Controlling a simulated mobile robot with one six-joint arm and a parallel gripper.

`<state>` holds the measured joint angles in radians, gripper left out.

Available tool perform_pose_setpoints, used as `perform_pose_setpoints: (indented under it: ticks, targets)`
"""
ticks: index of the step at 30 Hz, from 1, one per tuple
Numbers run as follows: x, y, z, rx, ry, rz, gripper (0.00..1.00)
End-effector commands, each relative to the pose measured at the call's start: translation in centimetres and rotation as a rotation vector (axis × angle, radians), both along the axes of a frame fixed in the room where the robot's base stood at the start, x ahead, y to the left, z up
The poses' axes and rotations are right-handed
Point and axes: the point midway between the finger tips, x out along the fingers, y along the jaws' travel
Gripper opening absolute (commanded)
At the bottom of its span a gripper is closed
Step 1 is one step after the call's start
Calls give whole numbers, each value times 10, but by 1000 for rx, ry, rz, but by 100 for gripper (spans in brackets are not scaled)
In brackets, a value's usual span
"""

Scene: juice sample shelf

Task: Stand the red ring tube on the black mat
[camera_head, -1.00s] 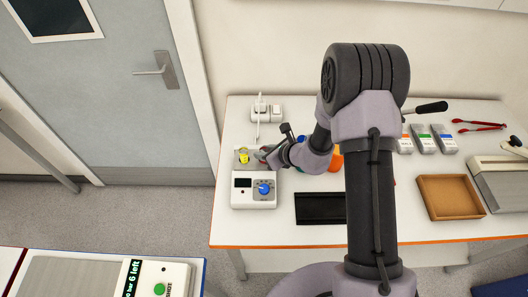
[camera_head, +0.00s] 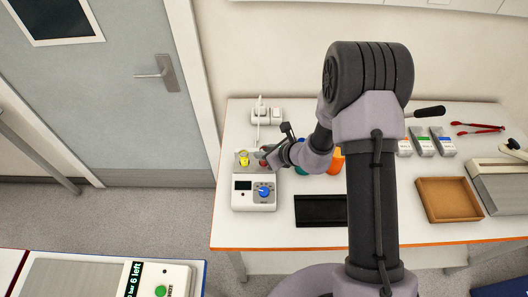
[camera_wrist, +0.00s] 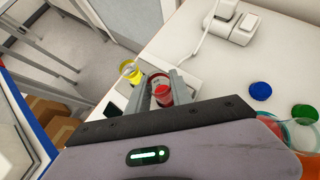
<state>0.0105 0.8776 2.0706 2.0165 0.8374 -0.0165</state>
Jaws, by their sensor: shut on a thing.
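The red ring tube (camera_wrist: 163,95) is between the two fingers of my gripper (camera_wrist: 162,88) in the wrist view, with its red end towards the camera. My gripper is shut on it. In the head view my gripper (camera_head: 263,158) is at the back right of the white device with the blue knob (camera_head: 254,192), and a little red shows there. I cannot tell whether the tube's lower end is clear of the device. The black mat (camera_head: 312,211) lies to the right of the device, and my arm hides its right end. No object shows on its visible part.
A yellow ring tube (camera_head: 243,158) stands at the device's back left. Bottles, one orange (camera_head: 336,161), stand right of my gripper, partly hidden. A brown tray (camera_head: 449,199) is at right.

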Motion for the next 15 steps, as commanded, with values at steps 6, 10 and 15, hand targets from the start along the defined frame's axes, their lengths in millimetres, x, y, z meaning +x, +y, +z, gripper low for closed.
perform_pose_setpoints:
  ticks: [6,10,15]
  targets:
    - [0,0,15,0,-1,1,0]
    - [0,0,22,1,-1,0,0]
    - [0,0,31,1,1,-1,0]
